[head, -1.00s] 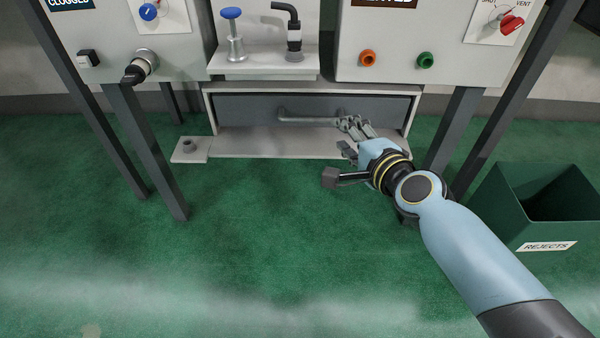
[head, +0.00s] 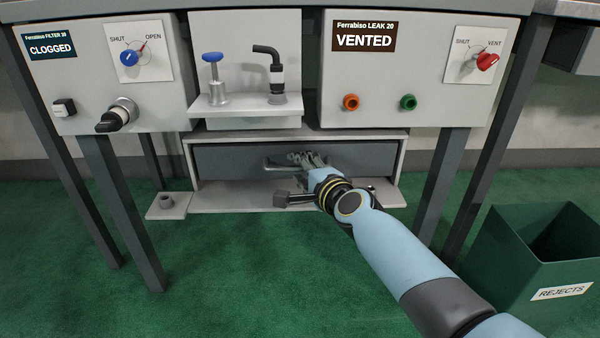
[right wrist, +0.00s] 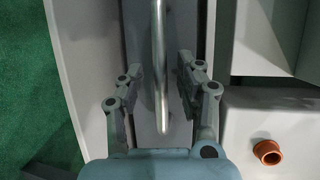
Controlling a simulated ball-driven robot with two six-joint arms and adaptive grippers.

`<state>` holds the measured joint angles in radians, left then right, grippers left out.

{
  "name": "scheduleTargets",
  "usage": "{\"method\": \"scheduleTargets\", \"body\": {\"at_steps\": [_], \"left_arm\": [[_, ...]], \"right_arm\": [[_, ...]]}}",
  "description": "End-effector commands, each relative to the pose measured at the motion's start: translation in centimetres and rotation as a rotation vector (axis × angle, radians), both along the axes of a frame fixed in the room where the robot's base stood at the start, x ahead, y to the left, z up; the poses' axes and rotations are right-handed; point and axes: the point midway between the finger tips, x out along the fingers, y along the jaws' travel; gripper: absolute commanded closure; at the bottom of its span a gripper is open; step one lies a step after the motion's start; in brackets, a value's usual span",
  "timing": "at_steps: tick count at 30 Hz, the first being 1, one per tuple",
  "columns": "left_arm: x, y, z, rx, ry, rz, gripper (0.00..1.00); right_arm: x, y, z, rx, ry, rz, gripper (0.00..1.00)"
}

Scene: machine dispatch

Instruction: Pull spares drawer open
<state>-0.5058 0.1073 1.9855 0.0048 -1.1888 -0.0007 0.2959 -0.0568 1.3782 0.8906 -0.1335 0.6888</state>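The spares drawer (head: 240,160) is a dark grey front set in a pale housing under the bench panels. It looks shut. Its bar handle (head: 279,164) runs across the front and is partly hidden by my right gripper. My right gripper (head: 305,158) is at the handle's right part. In the right wrist view the handle (right wrist: 160,70) lies between the two spread fingers of the gripper (right wrist: 172,82), with gaps on both sides. No finger visibly presses on the bar. My left gripper is not in view.
A pale ledge (head: 230,198) juts out below the drawer, with a small plate and socket (head: 168,204) at its left. A shelf above holds a blue-capped plunger (head: 214,78) and a black bent pipe (head: 272,70). Bench legs flank the drawer. A green rejects bin (head: 540,262) stands right.

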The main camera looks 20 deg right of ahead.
Motion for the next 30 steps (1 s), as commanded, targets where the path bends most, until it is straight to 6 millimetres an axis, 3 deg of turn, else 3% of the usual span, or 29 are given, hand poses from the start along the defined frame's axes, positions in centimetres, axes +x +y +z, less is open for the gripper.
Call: {"method": "scheduleTargets", "body": {"at_steps": [11, 19, 30], "left_arm": [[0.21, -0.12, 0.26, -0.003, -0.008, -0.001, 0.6], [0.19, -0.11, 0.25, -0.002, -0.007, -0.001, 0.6], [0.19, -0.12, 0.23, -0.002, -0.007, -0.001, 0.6]], "right_arm": [[0.65, 0.09, -0.07, 0.0, 0.0, 0.0, 0.65], [0.63, 0.08, -0.08, 0.0, 0.0, 0.0, 1.0], [0.58, 0.08, -0.17, -0.001, 0.001, 0.0, 1.0]]}}
